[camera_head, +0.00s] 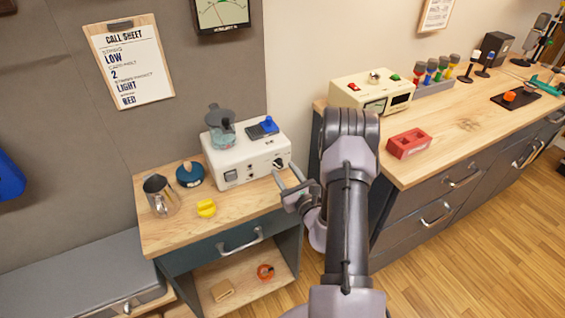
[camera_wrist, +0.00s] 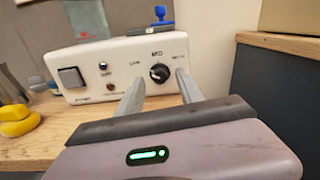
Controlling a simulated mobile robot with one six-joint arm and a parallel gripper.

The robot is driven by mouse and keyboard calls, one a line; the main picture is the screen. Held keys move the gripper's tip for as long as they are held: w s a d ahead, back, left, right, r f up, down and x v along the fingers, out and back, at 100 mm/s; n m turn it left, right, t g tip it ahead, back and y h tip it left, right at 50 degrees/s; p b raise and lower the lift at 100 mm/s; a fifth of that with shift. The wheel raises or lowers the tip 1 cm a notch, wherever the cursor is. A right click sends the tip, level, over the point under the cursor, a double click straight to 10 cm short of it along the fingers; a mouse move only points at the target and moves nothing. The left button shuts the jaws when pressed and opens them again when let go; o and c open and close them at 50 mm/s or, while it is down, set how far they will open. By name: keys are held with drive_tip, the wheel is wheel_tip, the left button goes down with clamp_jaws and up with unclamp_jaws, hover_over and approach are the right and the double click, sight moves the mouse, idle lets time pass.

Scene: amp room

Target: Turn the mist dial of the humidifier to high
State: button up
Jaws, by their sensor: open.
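The humidifier (camera_head: 245,157) is a white box on the small wooden-topped cabinet, with a clear vessel and grey lid (camera_head: 220,127) on top. Its front panel (camera_wrist: 115,72) fills the upper middle of the wrist view. The black mist dial (camera_wrist: 159,73) is at the panel's right, with small blurred labels around it. I cannot tell surely where its pointer stands. My gripper (camera_head: 287,174) is open in front of the panel. In the wrist view its fingertips (camera_wrist: 160,79) appear on either side of the dial. Whether they touch it is unclear.
A square switch (camera_wrist: 71,77) is at the panel's left. A yellow object (camera_head: 206,208), a dark blue round object (camera_head: 189,174) and a metal pitcher (camera_head: 160,195) share the cabinet top. A wooden-topped counter (camera_head: 450,130) with equipment stands at the right.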

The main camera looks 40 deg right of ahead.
drive_tip(key=shift+x, duration=0.85)
drive_tip(key=shift+f, duration=0.1)
clamp_jaws()
